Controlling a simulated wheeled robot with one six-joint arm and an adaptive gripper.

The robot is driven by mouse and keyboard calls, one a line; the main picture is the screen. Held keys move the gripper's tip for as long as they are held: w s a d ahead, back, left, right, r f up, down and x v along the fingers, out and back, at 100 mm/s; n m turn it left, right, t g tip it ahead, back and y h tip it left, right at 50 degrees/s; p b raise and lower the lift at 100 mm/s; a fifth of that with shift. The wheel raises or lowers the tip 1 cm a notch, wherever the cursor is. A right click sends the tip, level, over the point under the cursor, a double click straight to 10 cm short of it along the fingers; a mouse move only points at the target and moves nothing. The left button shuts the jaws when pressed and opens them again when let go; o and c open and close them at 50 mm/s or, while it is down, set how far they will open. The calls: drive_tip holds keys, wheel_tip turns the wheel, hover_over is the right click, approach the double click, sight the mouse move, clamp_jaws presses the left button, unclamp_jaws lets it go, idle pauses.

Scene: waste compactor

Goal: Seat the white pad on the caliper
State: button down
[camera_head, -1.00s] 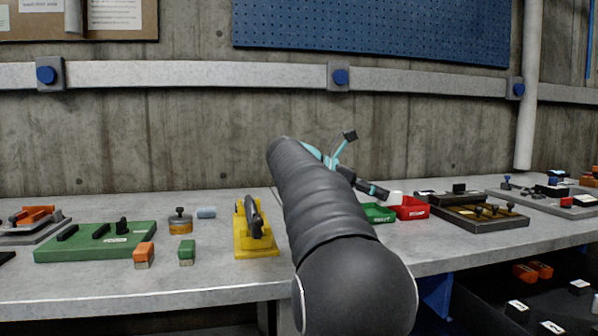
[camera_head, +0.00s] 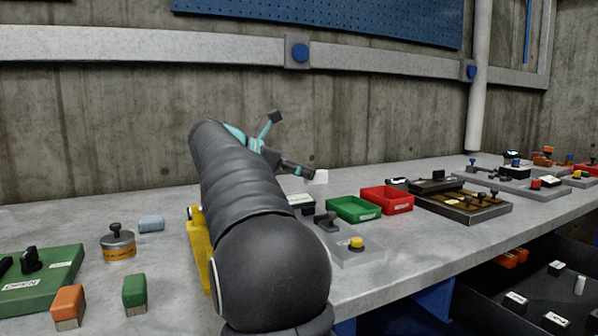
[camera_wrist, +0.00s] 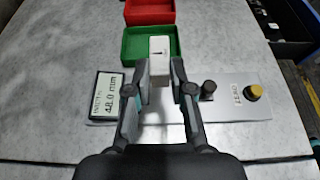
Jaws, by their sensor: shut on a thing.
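My gripper (camera_wrist: 159,80) is shut on the white pad (camera_wrist: 158,50), which has a small dark mark on its top. In the head view, my gripper (camera_head: 305,172) holds the white pad (camera_head: 321,176) in the air above the bench. The caliper (camera_wrist: 232,108) is a grey plate with dark posts, a yellow knob beside a ZERO label, and a display reading 48.0 mm (camera_wrist: 107,97). It lies below and around my fingers in the wrist view, partly hidden by them. In the head view, the caliper (camera_head: 362,258) is partly hidden behind my arm.
A green tray (camera_head: 355,208) and a red tray (camera_head: 388,199) stand just beyond the caliper. A brown fixture board (camera_head: 460,207) is farther right. At left are a green board (camera_head: 40,287), an orange block (camera_head: 68,306), a green block (camera_head: 135,294) and a weight (camera_head: 118,243).

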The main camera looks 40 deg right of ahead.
drive_tip(key=shift+a+f, duration=0.1)
drive_tip(key=shift+a, duration=0.05)
wheel_tip(320, 180, down, 6)
drive_tip(key=b, duration=0.5)
drive_tip(key=shift+r, duration=0.2)
